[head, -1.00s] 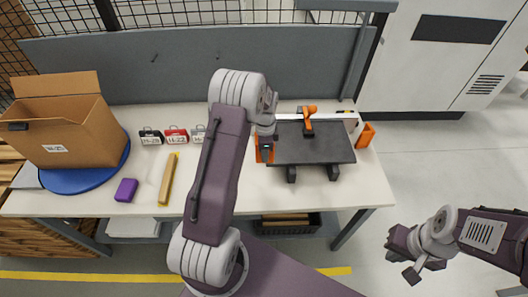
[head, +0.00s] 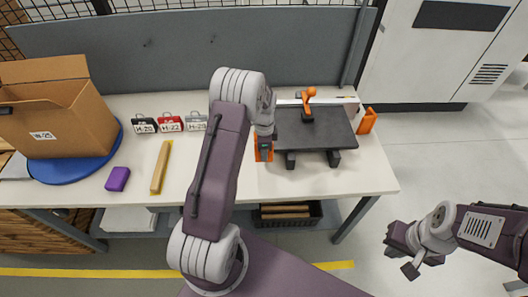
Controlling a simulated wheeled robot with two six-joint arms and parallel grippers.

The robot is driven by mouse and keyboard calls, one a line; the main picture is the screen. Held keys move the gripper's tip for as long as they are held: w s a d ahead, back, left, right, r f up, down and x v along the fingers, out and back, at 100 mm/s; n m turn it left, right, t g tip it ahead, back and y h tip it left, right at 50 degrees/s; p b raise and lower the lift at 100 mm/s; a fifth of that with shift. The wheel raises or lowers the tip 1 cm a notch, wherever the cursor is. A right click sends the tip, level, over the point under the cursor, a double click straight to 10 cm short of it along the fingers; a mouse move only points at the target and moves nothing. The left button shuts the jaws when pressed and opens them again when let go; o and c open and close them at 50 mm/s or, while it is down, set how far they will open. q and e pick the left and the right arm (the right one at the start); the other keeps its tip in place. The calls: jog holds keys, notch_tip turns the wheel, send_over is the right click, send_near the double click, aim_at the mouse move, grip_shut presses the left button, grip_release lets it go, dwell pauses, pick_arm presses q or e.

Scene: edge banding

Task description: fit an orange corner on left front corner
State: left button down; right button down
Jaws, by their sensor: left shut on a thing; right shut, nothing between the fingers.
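The dark flat panel (head: 325,129) rests raised on dark supports at the right of the white worktable (head: 225,180). My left gripper (head: 264,148) is shut on an orange corner (head: 258,155), just left of the panel's left front corner. The orange corner looks apart from the panel, with a narrow gap; its height above the table is hard to tell. Another orange piece (head: 367,121) stands right of the panel. My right gripper (head: 398,254) is shut and empty, over the floor right of the table. My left arm hides part of the table.
An orange-handled clamp (head: 309,94) stands at the panel's back edge, by a white strip (head: 343,101). Labelled cases (head: 170,123), a yellow-edged bar (head: 160,168), a purple block (head: 117,179) and an open cardboard box (head: 55,112) on a blue disc (head: 78,171) lie left.

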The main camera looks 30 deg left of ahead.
pick_arm(q)
notch_tip(320, 180, down, 3)
jog(key=shift+f+b, duration=0.1)
jog(key=shift+b, duration=0.95)
jog(key=shift+f+b, duration=0.65)
jog(key=shift+f, duration=0.1)
jog(key=shift+w, duration=0.5)
jog(key=shift+w+d+r, duration=0.15)
jog(key=shift+w+r, duration=0.1)
jog(key=shift+r, duration=0.05)
jog(key=c, duration=1.3)
grip_release()
jog(key=r, duration=0.8)
jog(key=shift+s+d, duration=0.1)
jog(key=shift+s, duration=0.1)
jog(key=shift+s+r, duration=0.1)
jog(key=shift+r, duration=0.3)
